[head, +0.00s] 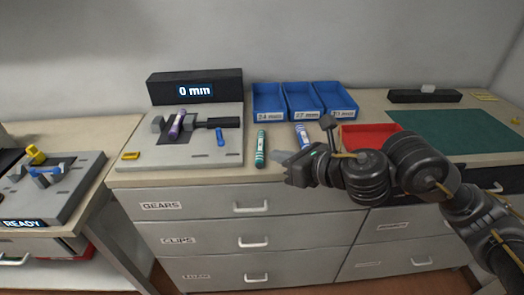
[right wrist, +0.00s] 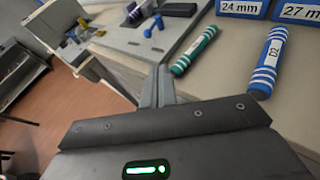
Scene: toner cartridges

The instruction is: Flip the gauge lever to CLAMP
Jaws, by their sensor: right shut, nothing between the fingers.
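The gauge (head: 228,157) is a grey plate on the counter with a black display reading "0 mm" (head: 195,90). A purple cartridge (head: 176,124) lies between its grey jaw blocks. A small blue lever (head: 220,137) stands at the plate's right; it also shows at the top of the right wrist view (right wrist: 154,27). I cannot read any CLAMP mark near it. My right gripper (head: 278,156) is shut and empty, to the right of the gauge and apart from the lever. In the right wrist view its fingers (right wrist: 157,88) are together. My left gripper is out of view.
A green cartridge (head: 261,148) lies between the gauge and my right gripper. A blue cartridge (head: 302,136) lies just behind the gripper. Blue bins (head: 305,114) stand behind, a red tray (head: 350,145) to the right. Another station reading READY (head: 22,223) is at far left.

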